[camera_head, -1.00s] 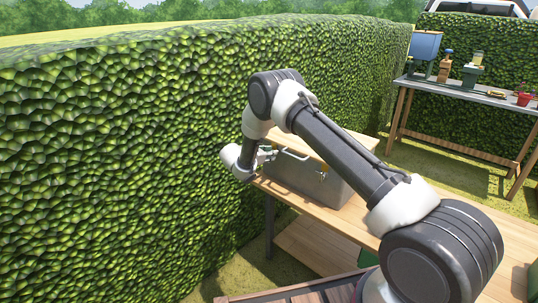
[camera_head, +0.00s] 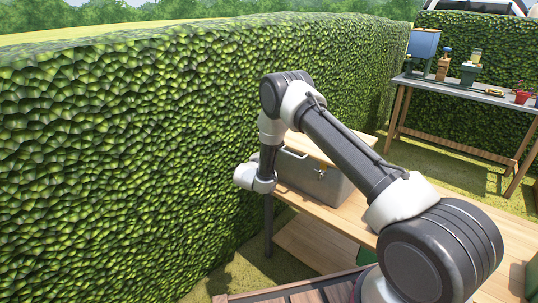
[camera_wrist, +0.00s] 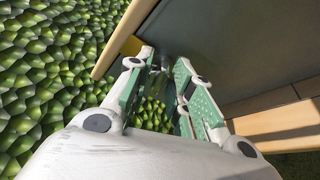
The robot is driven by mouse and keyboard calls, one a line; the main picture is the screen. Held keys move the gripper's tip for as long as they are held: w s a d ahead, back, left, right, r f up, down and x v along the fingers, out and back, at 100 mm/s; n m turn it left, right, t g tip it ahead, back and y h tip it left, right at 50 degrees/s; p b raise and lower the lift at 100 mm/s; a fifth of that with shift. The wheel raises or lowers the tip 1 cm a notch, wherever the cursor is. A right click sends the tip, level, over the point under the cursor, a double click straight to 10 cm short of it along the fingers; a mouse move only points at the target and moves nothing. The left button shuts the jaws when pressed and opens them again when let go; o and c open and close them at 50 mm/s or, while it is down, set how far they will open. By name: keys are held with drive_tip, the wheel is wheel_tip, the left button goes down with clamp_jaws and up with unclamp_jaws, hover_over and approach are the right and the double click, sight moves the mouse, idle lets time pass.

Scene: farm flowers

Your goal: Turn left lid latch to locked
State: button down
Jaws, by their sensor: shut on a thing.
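The grey box (camera_head: 312,181) with a wooden lid (camera_head: 312,146) stands on the wooden table. A small metal latch (camera_head: 320,174) shows on its front; the left latch is hidden behind my wrist in the head view. In the wrist view, the box's grey wall (camera_wrist: 235,45) fills the upper right, with the pale lid edge (camera_wrist: 124,37) to its left. My gripper (camera_wrist: 163,66) is at the lid edge, its green-padded fingers shut on a small dark part, apparently the left lid latch (camera_wrist: 166,61). Its exact turn angle cannot be told.
A tall hedge (camera_head: 120,160) runs close along the left of the table (camera_head: 335,222). A second table (camera_head: 460,92) with a blue container (camera_head: 423,44) and several small items stands at the back right. Grass lies between the tables.

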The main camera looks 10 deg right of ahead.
drive_tip(key=m, duration=0.2)
drive_tip(key=m+t, duration=0.1)
drive_tip(key=m, duration=0.1)
drive_tip(key=shift+s+f+t+h, duration=0.1)
drive_tip(key=shift+f+t+h, duration=0.2)
drive_tip(key=shift+f+h, duration=0.1)
idle(0.4)
drive_tip(key=c, duration=1.3)
unclamp_jaws()
drive_tip(key=shift+r, duration=0.1)
drive_tip(key=v, duration=1.2)
drive_tip(key=shift+s+d, duration=0.1)
drive_tip(key=shift+d, duration=0.05)
